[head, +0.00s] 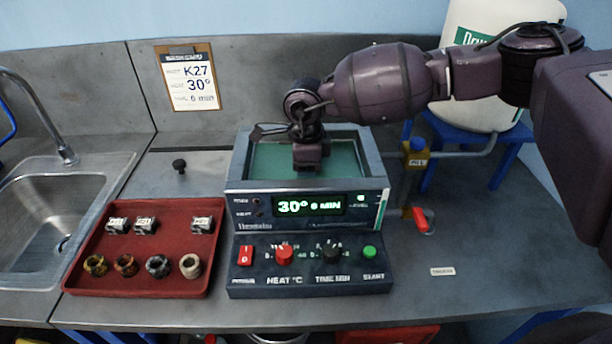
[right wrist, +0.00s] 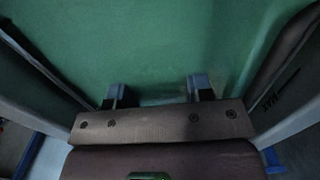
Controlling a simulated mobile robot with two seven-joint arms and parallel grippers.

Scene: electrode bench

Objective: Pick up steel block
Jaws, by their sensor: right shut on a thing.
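My right gripper (head: 308,166) points down into the open tank of the grey bath (head: 236,170), above or in its green interior. In the right wrist view its two fingers (right wrist: 158,92) stand apart in front of the green. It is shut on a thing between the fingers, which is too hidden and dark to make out. Three small silvery blocks with pale labels sit in the red tray (head: 140,282): a left one (head: 118,225), a middle one (head: 145,225) and a right one (head: 202,224). A gap lies between the middle and right blocks. My left gripper is not in view.
The bath's display reads 30° 6 MIN; knobs and buttons line its front panel (head: 310,279). Several ring-shaped parts (head: 158,266) stand in the tray's front row. A sink (head: 45,220) is at the left. A tap with a red handle (head: 421,219) is right of the bath. The right counter is mostly clear.

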